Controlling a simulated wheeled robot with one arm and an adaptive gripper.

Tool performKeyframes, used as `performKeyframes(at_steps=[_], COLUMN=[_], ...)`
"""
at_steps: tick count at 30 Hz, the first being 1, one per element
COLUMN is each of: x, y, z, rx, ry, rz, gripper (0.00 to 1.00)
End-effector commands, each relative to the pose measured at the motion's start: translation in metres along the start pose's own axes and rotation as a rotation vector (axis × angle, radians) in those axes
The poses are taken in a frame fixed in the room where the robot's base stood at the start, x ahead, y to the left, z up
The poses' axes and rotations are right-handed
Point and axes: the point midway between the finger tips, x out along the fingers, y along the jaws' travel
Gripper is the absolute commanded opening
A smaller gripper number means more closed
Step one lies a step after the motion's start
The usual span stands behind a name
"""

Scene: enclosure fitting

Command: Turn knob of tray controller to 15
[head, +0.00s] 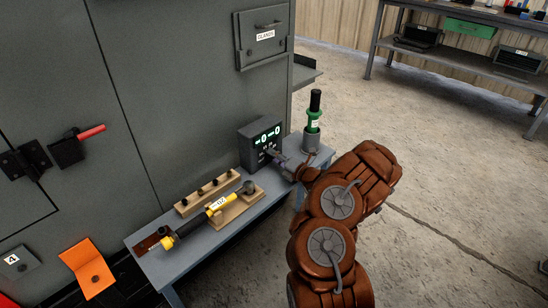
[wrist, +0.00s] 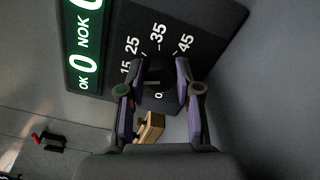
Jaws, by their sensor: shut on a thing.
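The tray controller (head: 253,153) is a dark box with a lit green display, at the back end of the narrow grey bench. In the wrist view its face (wrist: 215,18) carries a dial marked 15, 25, 35 and 45. The display (wrist: 88,50) reads OK 0 and NOK 0. The dark round knob (wrist: 158,72) sits below the dial numbers. My gripper (wrist: 154,82) has one purple-sided finger on each side of the knob and is shut on it. The knob's pointer is too unclear to read. In the head view my gripper (head: 281,163) is at the controller's front.
A yellow and black tool (head: 203,219) lies on wooden holders on the bench (head: 189,264). A green and black tool (head: 314,118) stands in a grey cup right of the controller. A tall grey cabinet (head: 175,80) rises behind. The floor to the right is clear.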

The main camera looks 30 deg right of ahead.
Motion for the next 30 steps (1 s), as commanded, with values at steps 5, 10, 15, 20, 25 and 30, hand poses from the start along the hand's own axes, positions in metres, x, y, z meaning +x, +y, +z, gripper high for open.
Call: performKeyframes(at_steps=[5,10,15,20,25,30], x=[0.0,0.0,0.0,-0.004,-0.022,-0.049], y=[-0.001,0.0,0.0,-0.001,-0.001,0.0], z=[-0.001,-0.001,0.0,0.001,0.002,0.003], rx=[0.0,0.0,-0.001,0.0,-0.001,0.0], ry=[0.002,0.001,0.0,-0.002,-0.005,-0.005], rz=[-0.001,-0.001,-0.001,-0.001,-0.001,0.001], gripper=[0.46,0.59,0.59,0.59,0.59,0.59])
